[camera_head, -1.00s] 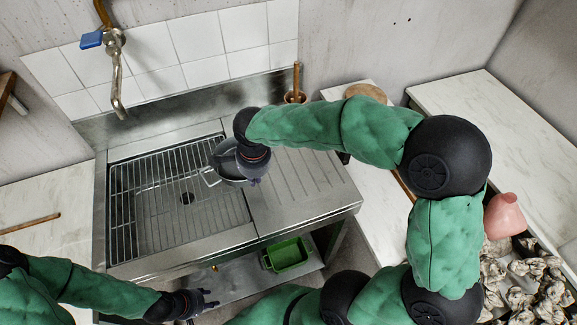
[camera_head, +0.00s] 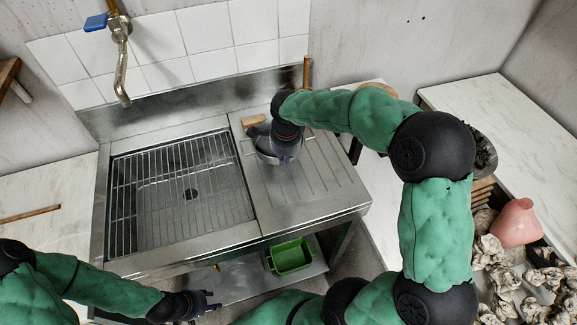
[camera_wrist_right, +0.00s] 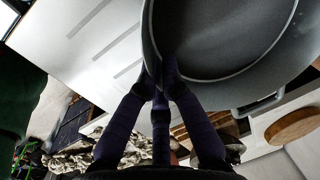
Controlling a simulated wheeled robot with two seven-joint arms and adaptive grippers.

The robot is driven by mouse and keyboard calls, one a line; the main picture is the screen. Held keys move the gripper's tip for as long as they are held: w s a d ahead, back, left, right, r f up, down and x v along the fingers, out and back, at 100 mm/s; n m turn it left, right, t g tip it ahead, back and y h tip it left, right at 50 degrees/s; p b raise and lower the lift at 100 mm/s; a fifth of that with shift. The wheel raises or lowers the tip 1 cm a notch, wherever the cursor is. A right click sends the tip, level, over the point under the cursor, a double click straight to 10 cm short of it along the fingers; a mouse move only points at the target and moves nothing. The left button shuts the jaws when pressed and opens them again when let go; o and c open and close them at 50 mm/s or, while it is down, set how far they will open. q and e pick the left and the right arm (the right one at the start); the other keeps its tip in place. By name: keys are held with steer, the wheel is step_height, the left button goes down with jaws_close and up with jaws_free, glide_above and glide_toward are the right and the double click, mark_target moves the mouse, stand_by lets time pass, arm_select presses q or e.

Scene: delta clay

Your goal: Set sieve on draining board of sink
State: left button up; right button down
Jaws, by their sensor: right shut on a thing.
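The sieve (camera_head: 266,157), a round grey bowl, is partly hidden behind my right gripper (camera_head: 287,157) in the head view. It is over the left rear part of the ribbed draining board (camera_head: 318,185), right of the sink basin. In the right wrist view the sieve (camera_wrist_right: 225,70) fills the upper right, and my right gripper (camera_wrist_right: 161,85) has its dark fingers shut on its rim. Whether the sieve's base touches the board cannot be told. My left gripper (camera_head: 207,302) is empty, fingers apart, low in front of the sink unit.
The sink basin (camera_head: 190,193) is covered by a wire rack. A small wooden block (camera_head: 253,121) lies at the back of the board. A tap (camera_head: 121,60) hangs above the back left. A green tub (camera_head: 290,257) stands on the shelf below. The board's front right is clear.

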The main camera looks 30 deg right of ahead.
mark_target(288, 171)
steer(key=d+f, duration=0.1)
steer(key=w+d+f+b, duration=0.1)
steer(key=f, duration=0.1)
steer(key=shift+w+d, duration=0.1)
steer(key=shift+w, duration=0.05)
steer(key=shift+f+b, duration=0.35)
steer(key=shift+f, duration=1.15)
steer(key=shift+f, duration=0.2)
steer(key=c, duration=1.4)
jaws_free()
steer(key=shift+r, duration=0.25)
step_height(288, 171, up, 12)
steer(key=s+p, duration=0.1)
steer(key=p, duration=0.2)
steer(key=shift+s+a+f, duration=0.15)
steer(key=shift+s+a, duration=0.05)
steer(key=shift+s, duration=0.15)
